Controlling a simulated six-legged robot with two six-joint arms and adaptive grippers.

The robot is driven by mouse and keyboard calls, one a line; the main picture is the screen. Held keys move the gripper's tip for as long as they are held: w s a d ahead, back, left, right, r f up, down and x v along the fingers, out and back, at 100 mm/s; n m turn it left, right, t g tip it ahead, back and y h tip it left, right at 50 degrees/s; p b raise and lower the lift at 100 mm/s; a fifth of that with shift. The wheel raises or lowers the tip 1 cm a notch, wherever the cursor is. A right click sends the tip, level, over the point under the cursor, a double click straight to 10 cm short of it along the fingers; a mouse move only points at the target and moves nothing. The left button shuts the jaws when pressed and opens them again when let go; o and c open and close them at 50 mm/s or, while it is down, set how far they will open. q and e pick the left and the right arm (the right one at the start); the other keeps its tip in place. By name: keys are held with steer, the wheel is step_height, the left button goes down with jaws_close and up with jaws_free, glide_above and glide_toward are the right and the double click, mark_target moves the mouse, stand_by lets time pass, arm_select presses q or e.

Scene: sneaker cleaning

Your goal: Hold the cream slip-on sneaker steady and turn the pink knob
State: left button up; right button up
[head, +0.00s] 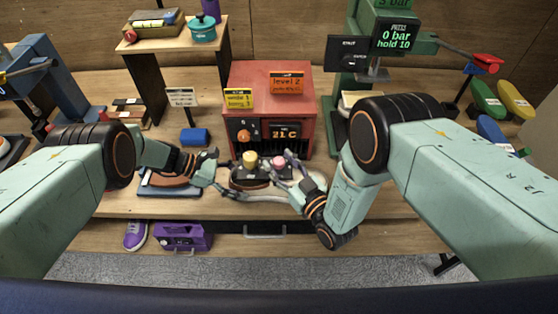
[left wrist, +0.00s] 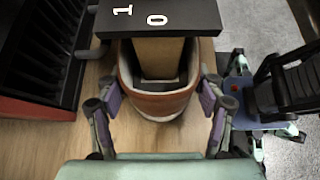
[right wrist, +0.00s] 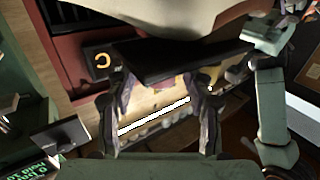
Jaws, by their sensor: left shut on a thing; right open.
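The sneaker (head: 250,184) stands near the front of the bench in the head view, mostly hidden under a dark panel. In the left wrist view the sneaker (left wrist: 158,103) has a reddish-brown rim and a tan insert. My left gripper (head: 215,174) is shut on the sneaker, its fingers on either side of it in the left wrist view (left wrist: 161,98). The pink knob (head: 279,161) sits on the panel, right of a yellow knob (head: 249,157). My right gripper (head: 287,170) is open close to the pink knob; I cannot tell whether they touch.
A red cabinet (head: 271,95) reading 21 C stands just behind. A blue tray (head: 152,190) lies left of the sneaker and a blue cylinder (head: 195,136) behind it. A green press (head: 345,85) stands at the back right. A purple box (head: 181,237) is below the bench edge.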

steer(key=shift+w+a, duration=0.25)
steer(key=shift+w, duration=0.15)
jaws_close()
stand_by(0.4)
